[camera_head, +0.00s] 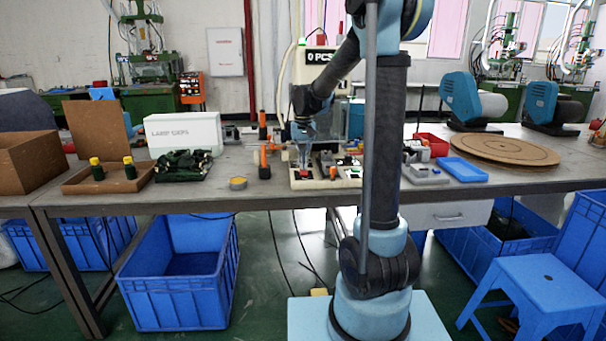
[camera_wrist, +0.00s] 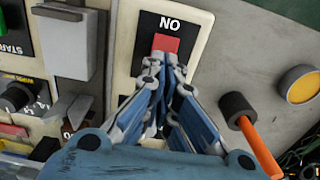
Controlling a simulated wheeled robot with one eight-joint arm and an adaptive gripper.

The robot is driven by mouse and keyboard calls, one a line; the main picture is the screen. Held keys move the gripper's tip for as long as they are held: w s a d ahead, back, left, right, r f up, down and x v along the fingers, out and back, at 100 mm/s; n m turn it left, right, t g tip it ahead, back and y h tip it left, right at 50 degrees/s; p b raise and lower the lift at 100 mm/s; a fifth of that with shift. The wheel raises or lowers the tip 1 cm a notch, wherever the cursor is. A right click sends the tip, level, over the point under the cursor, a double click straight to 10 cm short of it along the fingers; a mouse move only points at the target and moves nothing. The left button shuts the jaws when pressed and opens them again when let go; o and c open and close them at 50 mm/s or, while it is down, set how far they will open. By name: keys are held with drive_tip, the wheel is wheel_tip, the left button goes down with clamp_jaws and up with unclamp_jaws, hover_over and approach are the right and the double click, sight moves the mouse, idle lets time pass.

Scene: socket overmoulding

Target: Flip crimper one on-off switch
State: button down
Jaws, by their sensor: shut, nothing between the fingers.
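In the wrist view a cream switch panel (camera_wrist: 195,25) carries a red switch (camera_wrist: 166,43). Lettering beside the switch appears upside down and reads as "ON". My gripper (camera_wrist: 164,64) is shut and empty. Its fingertips are right at the near edge of the red switch; whether they touch it I cannot tell. The lower part of the panel is hidden behind my fingers. In the head view my gripper (camera_head: 304,168) points down over the cream control base (camera_head: 325,183) of the machine on the bench, which shows a "0 PCS" display (camera_head: 321,57).
An orange-handled tool with a black end (camera_wrist: 255,140) and a round yellow-topped item (camera_wrist: 299,84) lie right of the panel. A green start button (camera_wrist: 8,20) and a black knob (camera_wrist: 18,95) are on the left. The bench (camera_head: 270,199) has bare room along its front.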

drive_tip(key=shift+f, duration=0.5)
drive_tip(key=shift+r, duration=3.55)
drive_tip(key=shift+s+d, duration=0.15)
drive_tip(key=s+d, duration=0.6)
drive_tip(key=s, duration=0.5)
drive_tip(key=s+d+f+t, duration=0.1)
drive_tip(key=s+d+f, duration=0.2)
drive_tip(key=s+f, duration=0.4)
drive_tip(key=s+d+f+t, duration=0.1)
drive_tip(key=s+d+f, duration=0.3)
drive_tip(key=s, duration=1.2)
wheel_tip(320, 180, down, 4)
drive_tip(key=shift+s+r, duration=0.1)
drive_tip(key=shift+s, duration=0.05)
